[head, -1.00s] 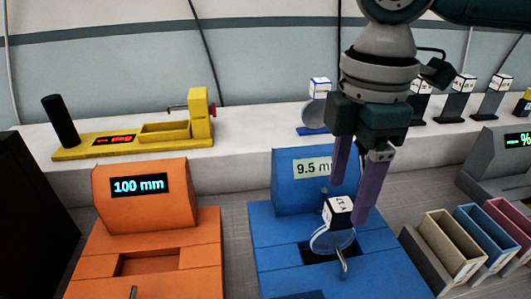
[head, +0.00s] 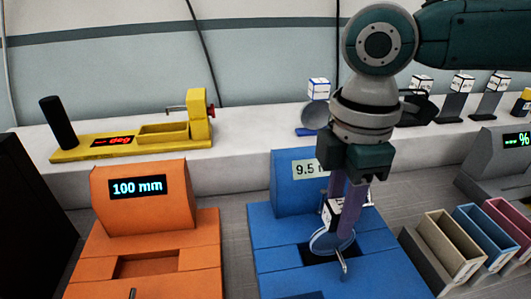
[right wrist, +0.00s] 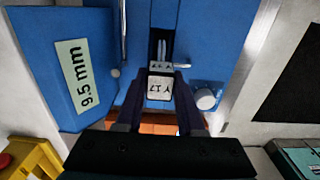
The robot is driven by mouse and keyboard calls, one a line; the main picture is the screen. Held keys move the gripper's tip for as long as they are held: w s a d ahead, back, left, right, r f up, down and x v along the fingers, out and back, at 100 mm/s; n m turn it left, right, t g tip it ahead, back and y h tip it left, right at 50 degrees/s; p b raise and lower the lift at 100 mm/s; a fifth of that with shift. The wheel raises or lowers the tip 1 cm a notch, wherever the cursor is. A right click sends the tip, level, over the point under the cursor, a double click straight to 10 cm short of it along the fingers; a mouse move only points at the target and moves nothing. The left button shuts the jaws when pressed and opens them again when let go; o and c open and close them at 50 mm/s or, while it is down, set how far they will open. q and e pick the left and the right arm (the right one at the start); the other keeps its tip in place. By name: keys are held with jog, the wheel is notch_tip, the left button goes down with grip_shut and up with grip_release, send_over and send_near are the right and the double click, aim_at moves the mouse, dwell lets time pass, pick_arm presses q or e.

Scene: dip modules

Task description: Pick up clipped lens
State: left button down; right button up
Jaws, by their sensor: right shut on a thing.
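The clipped lens (head: 326,242) is a round clear disc with a labelled white-and-black cube clip (head: 331,214) on top. It stands at the slot of the blue module (head: 280,258), which carries a 9.5 mm label. My right gripper (head: 340,226) has its purple fingers shut on the cube clip. In the right wrist view, the cube (right wrist: 160,89) sits between the fingertips, with the lens edge-on beyond it over the dark slot. Whether the lens still touches the slot is hidden. My left gripper is out of view.
An orange module (head: 145,235) reading 100 mm stands at left. A yellow bench device (head: 170,131) is on the white shelf behind, with another clipped lens (head: 315,115) and several cube-topped stands. Coloured bins (head: 448,245) and a grey module (head: 490,165) stand at right.

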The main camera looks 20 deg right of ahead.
grip_shut()
dwell(0.4)
